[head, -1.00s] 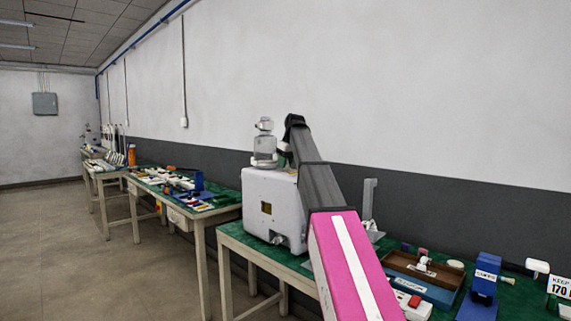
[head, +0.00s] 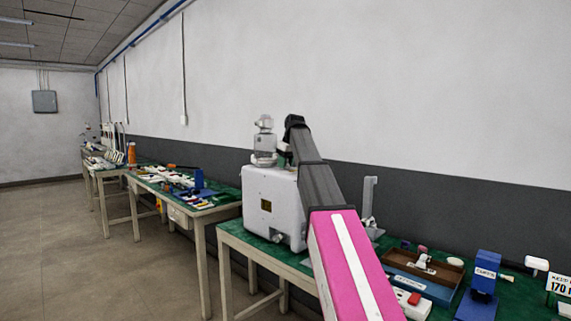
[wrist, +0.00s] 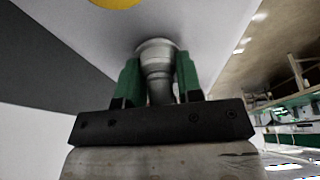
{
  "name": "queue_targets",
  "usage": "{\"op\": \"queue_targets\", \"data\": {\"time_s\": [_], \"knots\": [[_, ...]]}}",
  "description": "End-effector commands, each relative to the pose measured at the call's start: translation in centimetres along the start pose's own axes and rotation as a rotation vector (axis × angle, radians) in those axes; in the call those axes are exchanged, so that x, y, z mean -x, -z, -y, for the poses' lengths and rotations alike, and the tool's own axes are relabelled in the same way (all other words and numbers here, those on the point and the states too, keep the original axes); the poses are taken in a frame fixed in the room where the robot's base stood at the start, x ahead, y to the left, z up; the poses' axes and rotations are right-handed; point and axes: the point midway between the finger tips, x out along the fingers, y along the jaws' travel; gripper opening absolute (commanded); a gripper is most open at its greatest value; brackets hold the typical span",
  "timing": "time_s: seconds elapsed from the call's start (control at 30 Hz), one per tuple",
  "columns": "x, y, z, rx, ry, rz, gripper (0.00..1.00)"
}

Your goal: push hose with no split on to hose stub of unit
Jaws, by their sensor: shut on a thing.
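The unit (head: 268,205) is a white box at the near bench's left end in the head view, with a small dark yellow label on its side. Its pale wall (wrist: 200,22) fills the top of the wrist view. My gripper (wrist: 157,66) has green fingers on both sides of a grey, ringed, hose-like piece (wrist: 160,92) and is shut on it. The piece's far end meets a wider pale collar (wrist: 157,44) at the wall. I cannot tell how far one covers the other. No split shows on the visible side. The head view does not show my fingertips clearly.
Right of my arm on the green bench are a brown tray (head: 425,266), a blue stand (head: 484,272) and a white block (head: 410,304). An upright grey bracket (head: 369,200) stands near the wall. Another cluttered bench (head: 190,190) lies to the left, with open floor in front.

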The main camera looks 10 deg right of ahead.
Motion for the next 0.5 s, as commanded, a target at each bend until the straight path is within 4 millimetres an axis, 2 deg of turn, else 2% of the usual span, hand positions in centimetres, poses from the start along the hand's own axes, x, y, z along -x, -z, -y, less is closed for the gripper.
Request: {"op": "queue_targets", "data": {"time_s": [0.23,0.27,0.33,0.5], "knots": [[-0.13,-0.07,0.02,0.000,0.001,0.002,0.05],[-0.13,-0.08,0.02,0.000,0.001,0.002,0.40],[-0.13,-0.08,0.02,0.000,0.001,0.002,0.62],[-0.09,-0.06,0.01,0.000,0.001,0.002,0.63]]}}
